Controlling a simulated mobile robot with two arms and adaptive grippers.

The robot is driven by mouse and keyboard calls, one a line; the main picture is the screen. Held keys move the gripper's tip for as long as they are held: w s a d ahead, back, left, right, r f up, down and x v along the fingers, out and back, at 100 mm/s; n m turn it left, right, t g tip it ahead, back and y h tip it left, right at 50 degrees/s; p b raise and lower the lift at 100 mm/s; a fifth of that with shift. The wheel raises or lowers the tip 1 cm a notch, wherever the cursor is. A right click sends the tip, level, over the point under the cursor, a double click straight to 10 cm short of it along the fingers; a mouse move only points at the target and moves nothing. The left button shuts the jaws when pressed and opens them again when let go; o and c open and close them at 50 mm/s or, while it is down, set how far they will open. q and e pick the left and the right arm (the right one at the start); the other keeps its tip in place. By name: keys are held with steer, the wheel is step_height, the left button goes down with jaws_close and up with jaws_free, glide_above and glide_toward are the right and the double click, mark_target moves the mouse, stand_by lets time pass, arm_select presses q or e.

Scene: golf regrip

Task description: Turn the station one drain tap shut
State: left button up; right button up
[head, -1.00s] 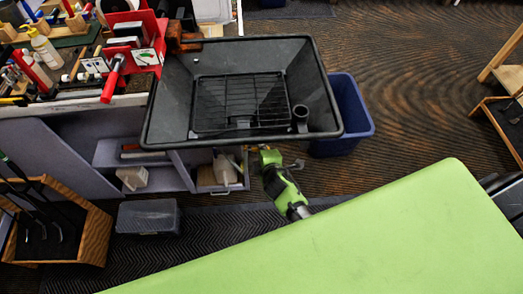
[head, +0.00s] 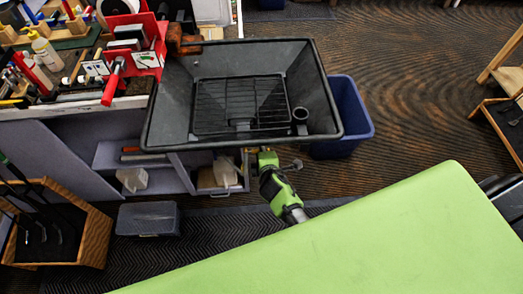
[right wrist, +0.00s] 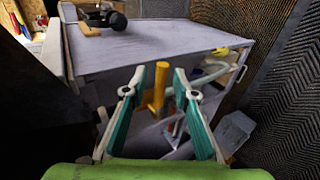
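A yellow upright handle (right wrist: 159,88), which looks like the drain tap, stands between the fingers of my right gripper (right wrist: 160,74) in the right wrist view. The two teal-lined fingers are apart, one on each side of the handle, and I see no clear contact. In the head view the right gripper (head: 266,158) is just below the front edge of the black basin (head: 180,115), which hides the tap there. The basin has a wire grate (head: 225,100) inside. My left gripper is not in view.
A blue bin (head: 350,105) stands right of the basin. A purple-grey shelf unit (head: 75,150) is at the left, with a cluttered bench top above it. A grey case (head: 148,218) and a wooden club rack (head: 95,235) are on the floor. A second yellow part (right wrist: 235,50) shows near a pale hose.

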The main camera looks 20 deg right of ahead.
steer(key=v, duration=1.2)
stand_by(0.4)
